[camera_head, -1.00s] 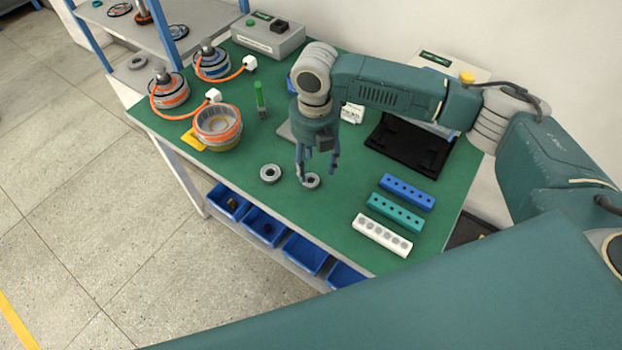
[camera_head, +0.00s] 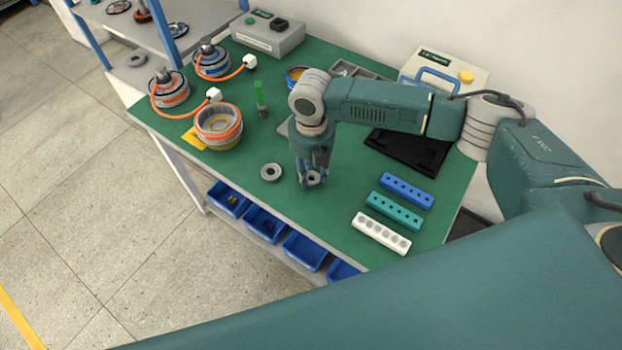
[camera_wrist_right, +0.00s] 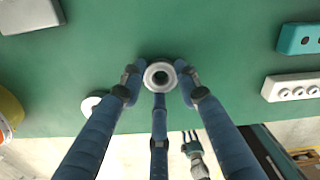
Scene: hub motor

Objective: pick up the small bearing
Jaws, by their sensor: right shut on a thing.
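The small bearing (camera_head: 313,178) is a grey metal ring on the green table, between the fingers of my right gripper (camera_head: 312,180). It also shows in the right wrist view (camera_wrist_right: 160,75), with blue fingers touching it from both sides and a third finger below it. My right gripper (camera_wrist_right: 160,84) is shut on it. I cannot tell whether the bearing is clear of the table. My left gripper is not in view.
A hub with an orange ring (camera_head: 218,125) stands to the left, near a green-capped tube (camera_head: 260,98). Blue (camera_head: 407,190), teal (camera_head: 394,211) and white (camera_head: 381,233) holed blocks lie at the right. A black tray (camera_head: 410,152) lies behind them. Blue bins (camera_head: 305,250) hang below the table's front edge.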

